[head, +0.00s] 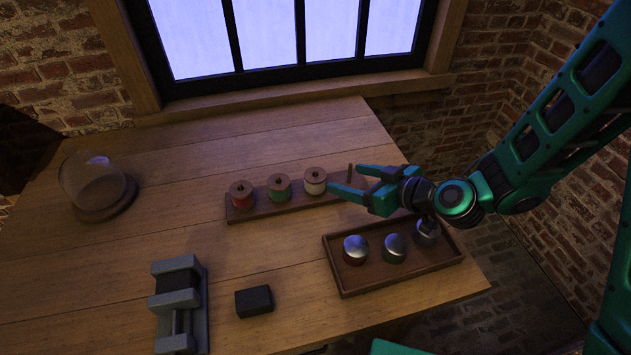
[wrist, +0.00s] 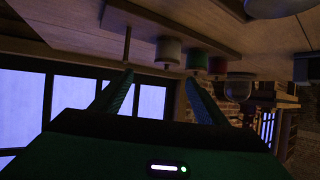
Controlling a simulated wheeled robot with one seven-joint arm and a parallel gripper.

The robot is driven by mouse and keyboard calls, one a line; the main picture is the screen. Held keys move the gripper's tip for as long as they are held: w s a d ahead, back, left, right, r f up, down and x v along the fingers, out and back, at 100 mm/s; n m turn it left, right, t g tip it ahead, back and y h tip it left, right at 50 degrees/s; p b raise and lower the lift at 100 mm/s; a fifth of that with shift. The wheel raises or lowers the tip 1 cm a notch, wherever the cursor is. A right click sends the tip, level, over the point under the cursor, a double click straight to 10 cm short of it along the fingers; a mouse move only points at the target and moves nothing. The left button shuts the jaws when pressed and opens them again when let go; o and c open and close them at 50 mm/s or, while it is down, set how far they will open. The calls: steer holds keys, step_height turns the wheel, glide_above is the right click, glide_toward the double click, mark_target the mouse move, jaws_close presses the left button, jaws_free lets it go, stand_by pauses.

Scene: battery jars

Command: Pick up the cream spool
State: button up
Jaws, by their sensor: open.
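The cream spool (head: 315,181) stands upright on a wooden spool rack (head: 262,208), at the right of a green spool (head: 279,188) and a red spool (head: 241,194). An empty peg (head: 349,173) rises at the rack's right end. My gripper (head: 342,180) is open and empty, just right of the cream spool. In the wrist view the cream spool (wrist: 169,50) shows beyond and between my open fingers (wrist: 160,88), with the green spool (wrist: 197,59) and red spool (wrist: 217,66) to its right. I see no contact with the spool.
A wooden tray (head: 343,290) with several metal-topped jars lies in front of my gripper. A grey clamp-like device (head: 162,284) and a black block (head: 254,301) stand at the front left. A glass dome (head: 92,180) is at the far left. The table's left middle is clear.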

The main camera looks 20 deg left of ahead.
mark_target(317, 178)
steer(key=shift+t, duration=0.4)
steer(key=shift+w+a+f, duration=0.4)
steer(key=shift+a+f, duration=0.35)
steer(key=shift+a, duration=0.4)
steer(key=shift+w+a+f, duration=0.35)
steer(key=shift+a+f, duration=0.4)
steer(key=shift+a, duration=0.35)
steer(key=shift+w+a+f, duration=0.4)
steer(key=shift+a+f, duration=0.35)
steer(key=shift+a, duration=0.4)
steer(key=x, duration=0.4)
steer(key=shift+s+a+f, duration=0.15)
steer(key=shift+s+a, duration=0.05)
steer(key=shift+w+a+f, duration=0.2)
steer(key=shift+w+a, duration=0.1)
steer(key=shift+a, duration=0.05)
steer(key=c, duration=1.2)
